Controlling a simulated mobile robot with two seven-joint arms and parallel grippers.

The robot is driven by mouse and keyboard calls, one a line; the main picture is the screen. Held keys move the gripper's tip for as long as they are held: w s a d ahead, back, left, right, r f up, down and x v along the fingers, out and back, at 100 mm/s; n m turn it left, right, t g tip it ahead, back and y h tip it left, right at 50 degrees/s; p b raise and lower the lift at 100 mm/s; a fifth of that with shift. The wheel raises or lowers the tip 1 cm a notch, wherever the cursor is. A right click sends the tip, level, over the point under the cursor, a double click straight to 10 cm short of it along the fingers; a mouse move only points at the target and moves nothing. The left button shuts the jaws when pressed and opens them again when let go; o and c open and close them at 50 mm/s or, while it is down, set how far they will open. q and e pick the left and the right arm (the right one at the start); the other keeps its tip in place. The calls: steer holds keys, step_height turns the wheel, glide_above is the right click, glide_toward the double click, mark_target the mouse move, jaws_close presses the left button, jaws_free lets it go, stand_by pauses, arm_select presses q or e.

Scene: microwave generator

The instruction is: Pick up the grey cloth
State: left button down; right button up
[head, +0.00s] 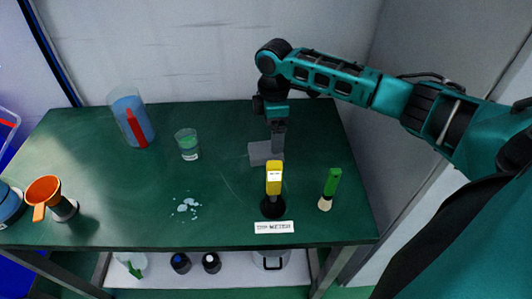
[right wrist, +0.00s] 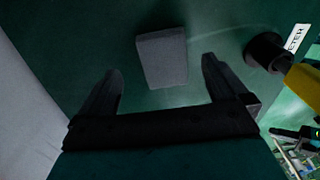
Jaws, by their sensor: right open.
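The grey cloth (head: 258,153) is a flat grey block-like piece lying on the green table, right of the middle, behind the yellow meter. My right gripper (head: 277,142) is above it and partly hides its right side in the head view. In the right wrist view the cloth (right wrist: 162,58) lies beyond and between the two spread fingertips of the gripper (right wrist: 161,75). The jaws are open and empty. My left gripper is in neither view.
A yellow meter (head: 274,178) on a black base stands in front of the cloth, with a green-handled brush (head: 330,188) to its right. A glass (head: 188,144), a blue jug (head: 131,118) and an orange funnel (head: 45,193) stand to the left. White spots (head: 186,206) mark the table (head: 225,225).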

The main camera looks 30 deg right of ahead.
mark_target(266, 152)
step_height(266, 152, down, 6)
steer(key=shift+s+a+r+b, duration=0.1)
steer(key=shift+s+b, duration=0.05)
steer(key=shift+b, duration=0.3)
steer(key=c, duration=1)
